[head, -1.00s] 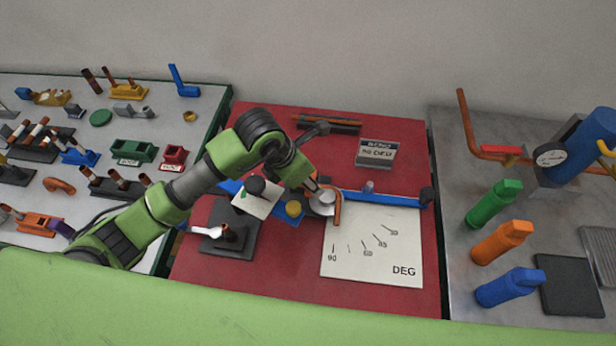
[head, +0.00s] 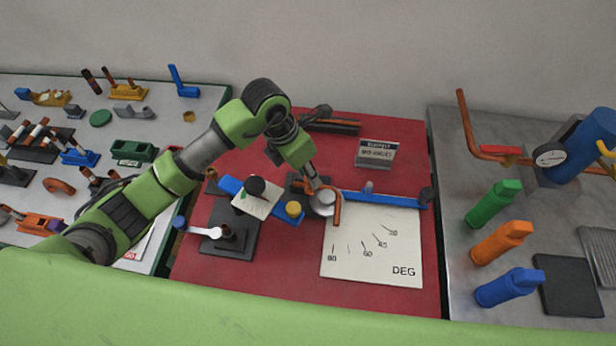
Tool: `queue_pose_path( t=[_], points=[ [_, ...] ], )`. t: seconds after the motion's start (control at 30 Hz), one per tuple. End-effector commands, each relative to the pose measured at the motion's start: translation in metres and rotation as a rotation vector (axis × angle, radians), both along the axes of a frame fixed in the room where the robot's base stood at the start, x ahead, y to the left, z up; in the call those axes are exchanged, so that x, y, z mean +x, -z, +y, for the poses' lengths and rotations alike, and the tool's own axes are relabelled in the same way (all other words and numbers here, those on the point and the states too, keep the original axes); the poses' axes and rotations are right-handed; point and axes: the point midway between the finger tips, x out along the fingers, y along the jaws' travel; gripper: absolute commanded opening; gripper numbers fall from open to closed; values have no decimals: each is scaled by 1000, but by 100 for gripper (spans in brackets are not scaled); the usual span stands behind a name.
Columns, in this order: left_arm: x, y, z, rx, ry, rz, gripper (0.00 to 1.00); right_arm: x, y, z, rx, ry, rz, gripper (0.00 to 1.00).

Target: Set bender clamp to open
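The bender sits in the middle of the red table. It has a silver round former (head: 322,203), a copper-coloured curved piece (head: 337,208) beside it, a long blue bar (head: 385,200) to the right and a blue base (head: 287,218) to the left. I cannot make out which small part is the clamp or how it is set. My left gripper (head: 314,184) points down just above and behind the former. Its fingers are small and partly merged with the dark parts there, so its opening and any contact are unclear. My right gripper is not in view.
A white angle plate marked DEG (head: 372,246) lies in front of the bender. A white lever with a blue knob (head: 203,229) is at the left.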

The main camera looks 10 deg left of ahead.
Motion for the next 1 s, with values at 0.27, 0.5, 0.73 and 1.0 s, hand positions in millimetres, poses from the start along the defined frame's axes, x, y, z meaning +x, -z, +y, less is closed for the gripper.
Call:
queue_pose_path(
  t=[0.27, 0.5, 0.73, 1.0],
  points=[
    [19, -9, 0, -1, -4, 208, 0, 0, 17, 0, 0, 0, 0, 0],
    [29, -13, 0, -1, -4, 338, 0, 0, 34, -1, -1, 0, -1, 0],
    [35, -16, 0, -1, -2, 411, 0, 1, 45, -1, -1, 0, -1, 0],
    [36, -18, 0, -1, -1, 441, 0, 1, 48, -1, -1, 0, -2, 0]
  ],
)
